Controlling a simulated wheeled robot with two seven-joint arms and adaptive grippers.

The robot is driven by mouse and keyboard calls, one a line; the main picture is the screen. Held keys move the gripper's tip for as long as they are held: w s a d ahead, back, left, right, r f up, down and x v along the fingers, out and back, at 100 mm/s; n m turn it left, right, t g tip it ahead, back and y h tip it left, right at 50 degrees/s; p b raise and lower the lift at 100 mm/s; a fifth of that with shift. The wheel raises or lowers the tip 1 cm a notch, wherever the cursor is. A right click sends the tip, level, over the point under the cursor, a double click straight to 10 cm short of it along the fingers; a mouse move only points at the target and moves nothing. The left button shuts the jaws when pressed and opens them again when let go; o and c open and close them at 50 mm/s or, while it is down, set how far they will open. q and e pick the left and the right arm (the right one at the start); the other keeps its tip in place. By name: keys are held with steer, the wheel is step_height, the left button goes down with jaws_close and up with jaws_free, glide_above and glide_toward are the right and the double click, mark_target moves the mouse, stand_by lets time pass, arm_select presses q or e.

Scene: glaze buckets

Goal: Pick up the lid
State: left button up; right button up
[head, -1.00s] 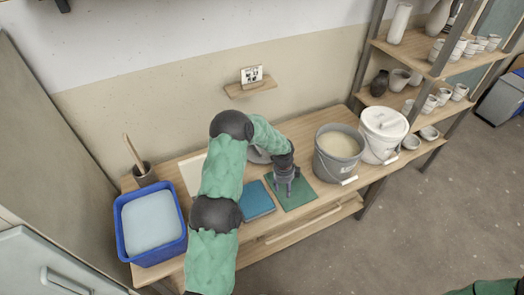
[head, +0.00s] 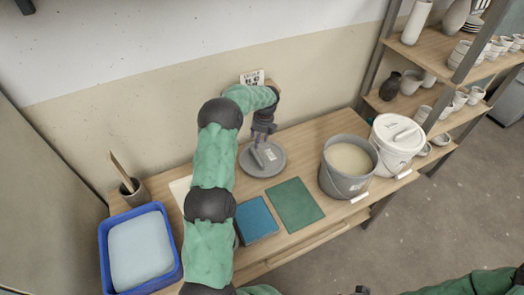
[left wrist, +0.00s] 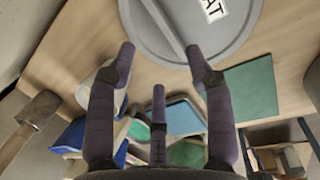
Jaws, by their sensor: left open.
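The lid (head: 275,166) is a round grey disc with a raised bar handle and a white label. It lies flat on the wooden table, in front of the wall. In the left wrist view the lid (left wrist: 230,36) fills the top, with its handle bar (left wrist: 163,27) running diagonally and part of its lettered label visible. My left gripper (head: 261,139) is above the lid, near the handle, pointing down. Its fingers (left wrist: 159,52) are spread, with nothing between them; the fingertips overlap the lid's near edge in that view. My right gripper cannot be seen.
Right of the lid stand an open grey bucket of glaze (head: 345,183) and a white lidded bucket (head: 398,140). A blue tub (head: 172,272) and a brush pot (head: 134,192) stand left.

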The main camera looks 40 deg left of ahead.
arm_select(q)
steer(key=b, duration=0.2)
glide_above(255, 155)
steer(key=f, duration=0.4)
steer(key=shift+w+d+f, duration=0.3)
steer(key=shift+d+f, duration=0.05)
steer(key=shift+f, duration=0.05)
steer(key=shift+a+f, duration=0.1)
steer(key=shift+f, duration=0.3)
steer(key=f, duration=0.1)
steer(key=f+b, duration=0.1)
steer(key=f, duration=0.1)
steer(key=f+b, duration=0.1)
steer(key=shift+s+f, duration=0.15)
steer(key=shift+s, duration=0.2)
steer(key=shift+a+f, duration=0.1)
steer(key=shift+f, duration=0.35)
steer(key=shift+r, duration=0.1)
jaws_close()
